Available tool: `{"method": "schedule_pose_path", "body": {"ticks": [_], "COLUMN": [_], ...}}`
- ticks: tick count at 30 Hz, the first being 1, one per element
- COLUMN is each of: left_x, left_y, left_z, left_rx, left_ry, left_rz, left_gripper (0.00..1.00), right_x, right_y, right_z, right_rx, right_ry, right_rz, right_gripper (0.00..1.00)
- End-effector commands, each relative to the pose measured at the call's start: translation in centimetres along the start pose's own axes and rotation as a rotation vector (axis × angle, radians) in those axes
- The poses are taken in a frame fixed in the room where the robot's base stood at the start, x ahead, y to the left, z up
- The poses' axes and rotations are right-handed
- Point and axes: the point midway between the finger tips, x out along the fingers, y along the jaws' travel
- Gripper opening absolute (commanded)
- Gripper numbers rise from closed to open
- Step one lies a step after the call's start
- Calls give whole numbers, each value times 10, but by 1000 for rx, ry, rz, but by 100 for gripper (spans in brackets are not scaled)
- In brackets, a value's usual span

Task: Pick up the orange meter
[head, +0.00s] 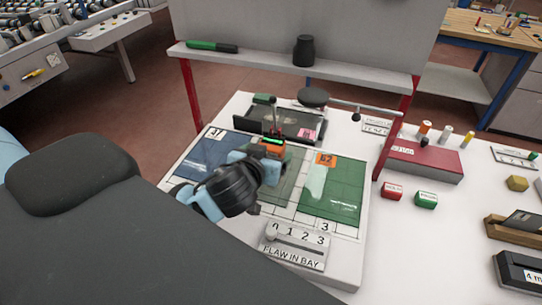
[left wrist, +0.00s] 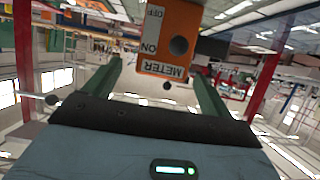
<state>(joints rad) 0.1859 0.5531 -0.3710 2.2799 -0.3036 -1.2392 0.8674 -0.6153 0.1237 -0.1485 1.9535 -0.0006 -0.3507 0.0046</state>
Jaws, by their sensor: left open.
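The orange meter (head: 267,150) is at the back middle of the glass board in the head view, partly hidden by my left gripper (head: 258,164). In the left wrist view the meter (left wrist: 168,52) shows upside down at the top, with a dark round knob and the words METER, ON and OFF. My left gripper (left wrist: 155,80) is open, its two green fingers spread to either side in front of the meter. I cannot tell whether they touch it. My right gripper is not in view.
The board (head: 350,262) holds blue and green glass panes, with a numbered FLAW IN BAY slider (head: 294,246) in front. A grey shelf (head: 300,66) on red posts stands behind. On the right are a red box (head: 420,162) and red and green blocks (head: 426,200).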

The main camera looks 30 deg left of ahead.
Motion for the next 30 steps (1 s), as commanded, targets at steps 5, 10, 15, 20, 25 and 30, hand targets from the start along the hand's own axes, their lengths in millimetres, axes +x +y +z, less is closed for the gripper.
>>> {"method": "schedule_pose_path", "body": {"ticks": [5,10,15,20,25,30], "left_x": [24,38,41,40,40,40], "left_y": [-2,-2,-2,-2,-2,-2], "left_z": [-7,-5,-4,-4,-4,-4], "left_rx": [2,0,0,0,0,0], "left_ry": [6,4,1,1,2,2], "left_rz": [-2,-1,-1,-1,-1,-1], "left_gripper": [84,84,84,80,57,35], "right_x": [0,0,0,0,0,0], "right_y": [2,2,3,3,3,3], "right_z": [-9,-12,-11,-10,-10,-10], "right_rx": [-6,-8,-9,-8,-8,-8], "right_ry": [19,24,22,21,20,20], "right_rz": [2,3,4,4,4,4], "right_gripper": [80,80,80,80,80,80]}}
